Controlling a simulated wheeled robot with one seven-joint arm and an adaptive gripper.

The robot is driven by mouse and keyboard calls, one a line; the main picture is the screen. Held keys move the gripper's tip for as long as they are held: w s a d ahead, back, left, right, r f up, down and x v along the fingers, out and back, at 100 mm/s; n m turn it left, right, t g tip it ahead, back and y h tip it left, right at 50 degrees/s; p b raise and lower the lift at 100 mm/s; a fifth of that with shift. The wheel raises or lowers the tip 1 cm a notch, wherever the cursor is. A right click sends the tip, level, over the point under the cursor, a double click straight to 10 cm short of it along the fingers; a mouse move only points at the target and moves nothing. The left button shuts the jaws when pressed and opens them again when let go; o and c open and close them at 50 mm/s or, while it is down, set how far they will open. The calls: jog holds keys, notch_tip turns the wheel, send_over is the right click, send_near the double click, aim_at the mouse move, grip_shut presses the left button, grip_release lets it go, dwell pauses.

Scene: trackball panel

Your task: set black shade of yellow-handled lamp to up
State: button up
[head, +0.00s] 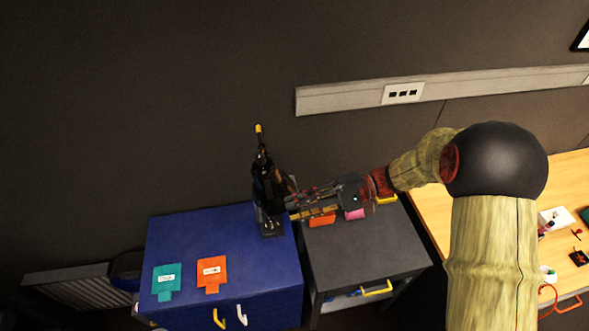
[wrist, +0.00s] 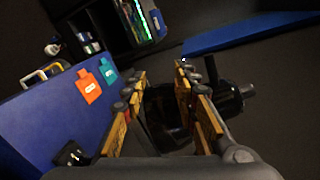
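The lamp has a yellow handle tip (head: 258,129) at the top of a thin black stem. Its black shade (head: 266,186) hangs below, above a dark base (head: 272,229) on the blue cabinet. My gripper (head: 288,203) reaches in from the right, with its fingertips close beside the shade. In the wrist view its fingers (wrist: 160,74) stand apart. Dark lamp parts show between them, and a black cylindrical part (wrist: 228,98) shows beyond the right finger. I cannot tell whether a finger touches the lamp. The yellow handle is not clear in the wrist view.
The blue cabinet (head: 190,240) carries a teal tag (head: 167,279) and an orange tag (head: 212,271). A dark grey cabinet (head: 365,250) with orange and pink items (head: 355,214) stands under my arm. A wall rail with a socket (head: 403,93) runs behind. A wooden table (head: 440,215) is at right.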

aim_at(268, 189)
notch_tip(268, 189, up, 6)
jog(key=w+n+y, duration=0.2)
jog(key=n+y, duration=0.1)
jog(key=shift+h, duration=0.3)
jog(key=p+x, duration=0.1)
jog(key=x, duration=0.6)
jog(key=shift+a+r+p, duration=0.15)
jog(key=shift+a+p, duration=0.15)
jog(key=shift+c, duration=1.2)
grip_shut()
